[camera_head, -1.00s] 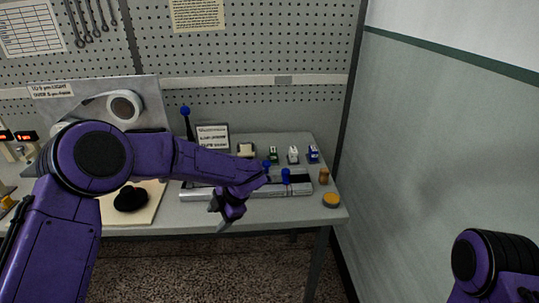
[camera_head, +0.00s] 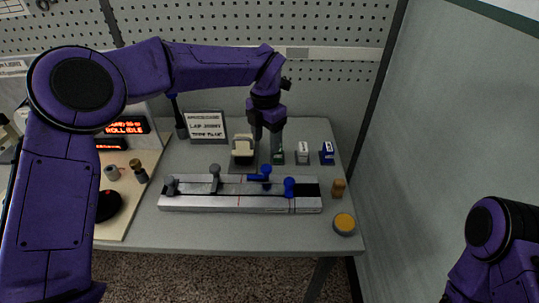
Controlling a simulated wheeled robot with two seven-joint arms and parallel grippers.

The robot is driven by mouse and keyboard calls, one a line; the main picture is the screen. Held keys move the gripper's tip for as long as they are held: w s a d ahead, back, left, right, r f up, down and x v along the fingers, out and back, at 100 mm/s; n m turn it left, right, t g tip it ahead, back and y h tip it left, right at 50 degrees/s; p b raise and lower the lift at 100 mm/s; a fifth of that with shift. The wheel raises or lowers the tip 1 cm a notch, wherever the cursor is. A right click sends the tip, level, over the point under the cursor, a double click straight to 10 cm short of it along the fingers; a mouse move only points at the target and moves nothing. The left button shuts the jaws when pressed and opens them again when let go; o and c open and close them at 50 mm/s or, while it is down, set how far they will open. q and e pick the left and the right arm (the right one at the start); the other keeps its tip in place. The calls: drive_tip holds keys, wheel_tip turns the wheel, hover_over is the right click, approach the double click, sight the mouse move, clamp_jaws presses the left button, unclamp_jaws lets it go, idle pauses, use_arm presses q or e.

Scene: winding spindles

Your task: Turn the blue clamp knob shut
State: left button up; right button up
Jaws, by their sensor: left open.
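A long silver fixture (camera_head: 240,202) lies along the table. Two blue parts are on its right half: a blue knob with a sideways bar (camera_head: 262,174) toward the back and an upright round-topped blue knob (camera_head: 289,187) in front and to its right. I cannot tell which is the clamp knob. My left gripper (camera_head: 267,142) points down, open and empty, apart from both and above and behind the back blue knob. Its fingers partly cover a small green-based item (camera_head: 277,156). My right arm shows at the lower right, with its gripper out of view.
Behind the fixture stand a beige block on a dark base (camera_head: 243,149), a white item (camera_head: 303,152) and a blue item (camera_head: 327,153). A sign (camera_head: 206,126) stands at the back. A yellow button (camera_head: 344,223) and a brown peg (camera_head: 339,188) are at right.

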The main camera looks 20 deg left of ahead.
use_arm(q)
drive_tip(key=p, duration=0.1)
hover_over(266, 168)
drive_tip(key=f, duration=0.5)
drive_tip(key=shift+s, duration=0.25)
drive_tip(key=f, duration=0.2)
drive_tip(key=w+f+p, duration=0.1)
drive_tip(key=f, duration=0.1)
drive_tip(key=shift+w, duration=0.1)
drive_tip(key=shift+s+r, duration=0.15)
drive_tip(key=shift+s, duration=0.15)
drive_tip(key=c, duration=1)
use_arm(e)
drive_tip(key=shift+s+r, duration=0.3)
drive_tip(key=shift+r, duration=0.25)
drive_tip(key=shift+s+r, duration=0.3)
drive_tip(key=shift+r, duration=0.2)
